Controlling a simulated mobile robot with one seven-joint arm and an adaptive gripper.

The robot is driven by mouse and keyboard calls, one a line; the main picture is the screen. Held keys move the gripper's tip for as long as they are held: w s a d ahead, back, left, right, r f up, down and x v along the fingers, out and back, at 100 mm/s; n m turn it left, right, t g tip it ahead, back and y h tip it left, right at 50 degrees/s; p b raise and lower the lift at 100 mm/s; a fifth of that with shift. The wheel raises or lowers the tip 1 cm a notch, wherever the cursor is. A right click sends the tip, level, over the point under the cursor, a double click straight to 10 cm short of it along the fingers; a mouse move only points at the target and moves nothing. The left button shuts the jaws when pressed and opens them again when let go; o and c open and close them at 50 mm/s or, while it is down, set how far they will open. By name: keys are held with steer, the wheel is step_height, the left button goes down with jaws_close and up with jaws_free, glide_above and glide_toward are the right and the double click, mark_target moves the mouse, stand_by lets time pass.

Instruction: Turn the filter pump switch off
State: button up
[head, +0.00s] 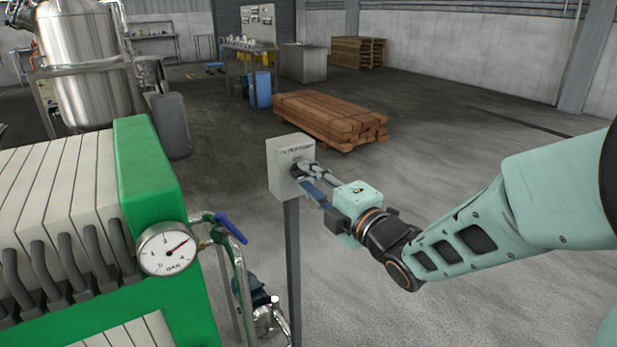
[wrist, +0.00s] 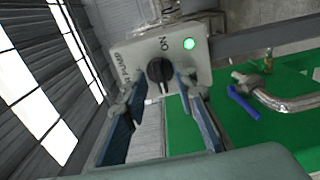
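The pump switch box (head: 280,180) is a pale grey box on a post in the head view. In the wrist view its face (wrist: 193,62) shows tilted, with the lettering "ON", a lit green lamp (wrist: 189,44) and a round black knob (wrist: 158,71). My gripper (head: 302,169) is at the box's right-hand face and hides the knob in the head view. In the wrist view my gripper (wrist: 158,92) has its two fingers apart, one to each side of the knob. The right fingertip looks very close to the knob; I cannot tell whether it touches.
A green filter press (head: 158,185) with a pressure gauge (head: 166,248) stands at the left. A pipe with a blue valve handle (head: 231,228) runs between it and the post. Stacked timber (head: 325,118) lies behind the box. The floor to the right is clear.

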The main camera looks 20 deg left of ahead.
jaws_close()
steer(key=shift+m, duration=0.4)
steer(key=m+b, duration=0.1)
steer(key=m, duration=0.5)
steer(key=shift+m, duration=0.3)
steer(key=m+p, duration=0.1)
steer(key=m, duration=0.4)
steer(key=shift+r, duration=0.1)
steer(key=m+p, duration=0.1)
steer(key=m, duration=0.4)
steer(key=shift+p, duration=0.35)
steer(key=shift+m, duration=0.4)
